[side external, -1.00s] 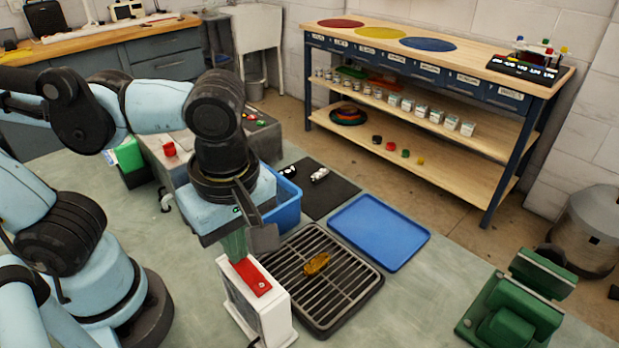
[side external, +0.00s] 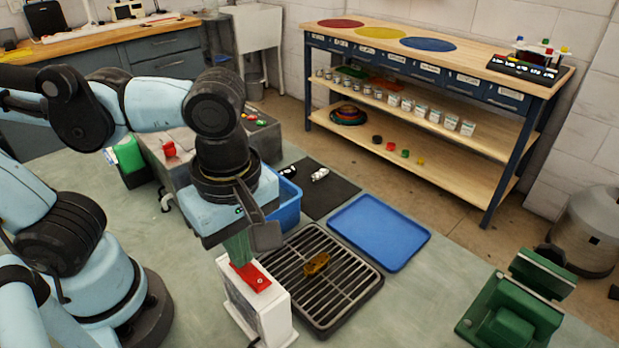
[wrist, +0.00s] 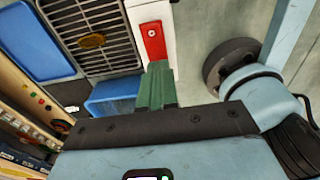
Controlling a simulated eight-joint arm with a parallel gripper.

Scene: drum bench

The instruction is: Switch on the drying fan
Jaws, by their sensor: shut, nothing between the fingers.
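The drying fan is a white box (side external: 262,312) standing on the bench beside a dark slatted grate (side external: 340,306). On its top is a red switch plate (side external: 258,281), which also shows in the wrist view (wrist: 153,42) with a small pale mark. My gripper (side external: 241,262) is shut, its green fingers together and empty. The fingertips point down at the end of the red plate, over it or touching it; I cannot tell which. In the wrist view the fingertips (wrist: 157,68) cover the near end of the plate. An orange-brown piece (side external: 317,264) lies on the grate.
A blue tray (side external: 380,232) lies beyond the grate, and a blue bin (side external: 287,205) stands behind my gripper. A dark mat (side external: 322,190) holds small parts. A green vise-like block (side external: 510,312) is at right. Bare bench lies between it and the grate.

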